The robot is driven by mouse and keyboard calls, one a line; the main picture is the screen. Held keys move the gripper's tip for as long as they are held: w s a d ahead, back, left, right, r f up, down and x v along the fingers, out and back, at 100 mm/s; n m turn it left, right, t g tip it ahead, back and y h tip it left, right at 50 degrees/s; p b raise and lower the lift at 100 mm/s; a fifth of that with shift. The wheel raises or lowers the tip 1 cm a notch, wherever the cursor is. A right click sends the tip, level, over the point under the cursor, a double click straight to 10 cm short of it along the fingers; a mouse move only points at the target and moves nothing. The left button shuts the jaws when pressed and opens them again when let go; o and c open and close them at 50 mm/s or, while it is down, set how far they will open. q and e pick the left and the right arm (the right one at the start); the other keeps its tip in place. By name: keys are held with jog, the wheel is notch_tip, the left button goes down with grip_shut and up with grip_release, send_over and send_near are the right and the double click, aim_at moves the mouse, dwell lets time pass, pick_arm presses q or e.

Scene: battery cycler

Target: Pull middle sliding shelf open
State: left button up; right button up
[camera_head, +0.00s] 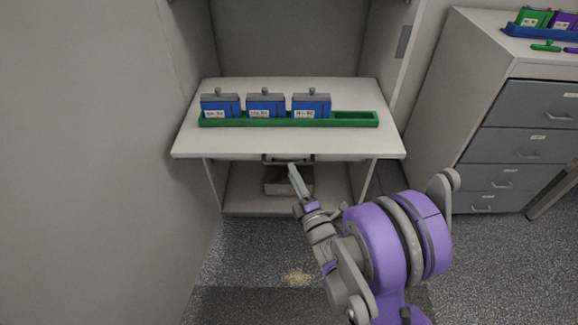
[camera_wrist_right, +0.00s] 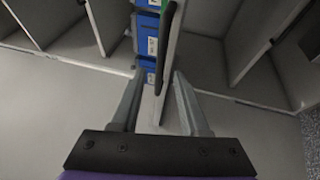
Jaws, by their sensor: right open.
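The middle shelf (camera_head: 190,140) is a white board in the open cabinet, with a dark handle (camera_head: 275,158) at the middle of its front edge. A green tray (camera_head: 355,119) on it holds three blue battery boxes (camera_head: 265,105). My right gripper (camera_head: 294,178) is just below and in front of the handle, partly overlapping it in the head view. In the right wrist view its two fingers (camera_wrist_right: 157,100) are apart, with a pale panel edge and a dark bar, seemingly the handle, showing between and beyond them. Contact cannot be told. My left gripper is not in view.
A grey box (camera_head: 275,187) sits on the lower shelf (camera_head: 240,200) beneath. A grey drawer cabinet (camera_head: 450,100) stands at the right, with a blue tray (camera_head: 540,33) on top. A large grey panel fills the left.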

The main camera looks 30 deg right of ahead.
jog(key=d+b+v, duration=0.1)
jog(key=b+v, duration=0.1)
jog(key=v, duration=0.4)
jog(key=shift+s+a, duration=0.2)
jog(key=shift+a, duration=0.3)
